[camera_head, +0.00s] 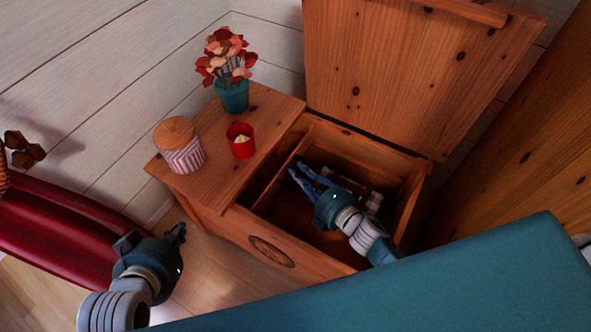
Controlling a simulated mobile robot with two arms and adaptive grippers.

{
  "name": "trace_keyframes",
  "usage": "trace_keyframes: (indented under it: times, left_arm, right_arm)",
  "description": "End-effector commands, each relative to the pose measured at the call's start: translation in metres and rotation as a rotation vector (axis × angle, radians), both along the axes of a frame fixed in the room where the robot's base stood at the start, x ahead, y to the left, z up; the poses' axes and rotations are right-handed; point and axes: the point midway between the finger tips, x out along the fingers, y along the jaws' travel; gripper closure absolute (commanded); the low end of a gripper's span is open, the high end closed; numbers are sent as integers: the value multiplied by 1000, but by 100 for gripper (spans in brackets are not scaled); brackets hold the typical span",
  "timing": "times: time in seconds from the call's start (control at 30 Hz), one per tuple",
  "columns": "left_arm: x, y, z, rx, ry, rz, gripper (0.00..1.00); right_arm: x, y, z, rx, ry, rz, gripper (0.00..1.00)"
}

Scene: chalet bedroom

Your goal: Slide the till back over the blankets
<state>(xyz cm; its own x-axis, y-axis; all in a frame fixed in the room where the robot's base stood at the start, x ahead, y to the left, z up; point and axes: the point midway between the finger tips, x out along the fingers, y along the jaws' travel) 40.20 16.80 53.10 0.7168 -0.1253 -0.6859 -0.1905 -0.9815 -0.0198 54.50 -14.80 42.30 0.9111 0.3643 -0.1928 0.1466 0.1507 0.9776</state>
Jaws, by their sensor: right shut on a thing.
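The wooden chest (310,268) stands with its lid (395,75) raised. A wooden wall of the till (278,178) crosses the left part of the open box. My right gripper (297,171) reaches down into the box from the right, and its fingers are closed at this till wall. Folded cloth with a checked edge, seemingly the blankets (374,201), shows at the right of the box, partly hidden by my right arm. My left gripper (153,237) is outside the chest, at the lower left, with its fingers spread and empty.
A flowerpot (233,95), a red candle cup (241,148) and a striped jar with a wooden lid (182,158) stand on the chest's fixed left top. A red piece of furniture (60,235) is at the left. A wooden panel (520,150) rises close at the right.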

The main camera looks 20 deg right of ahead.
Motion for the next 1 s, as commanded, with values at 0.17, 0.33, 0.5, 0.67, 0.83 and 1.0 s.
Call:
trace_keyframes:
  times: [0.17,0.33,0.5,0.67,0.83,1.0]
  left_arm:
    - [0,0,0,0,-1,0,100]
    - [0,0,0,0,-1,0,100]
    - [1,0,0,-1,-3,0,100]
    - [1,0,1,-1,-4,-1,100]
    - [1,0,-2,-1,-4,-1,100]
    - [1,0,-7,0,-3,-1,100]
  right_arm:
    - [0,1,-1,2,2,1,77]
    - [0,1,0,1,0,0,65]
    - [0,1,0,1,0,0,65]
    - [1,1,0,1,0,0,65]
    - [6,6,0,3,-1,0,65]
    - [22,22,-1,3,-2,0,65]
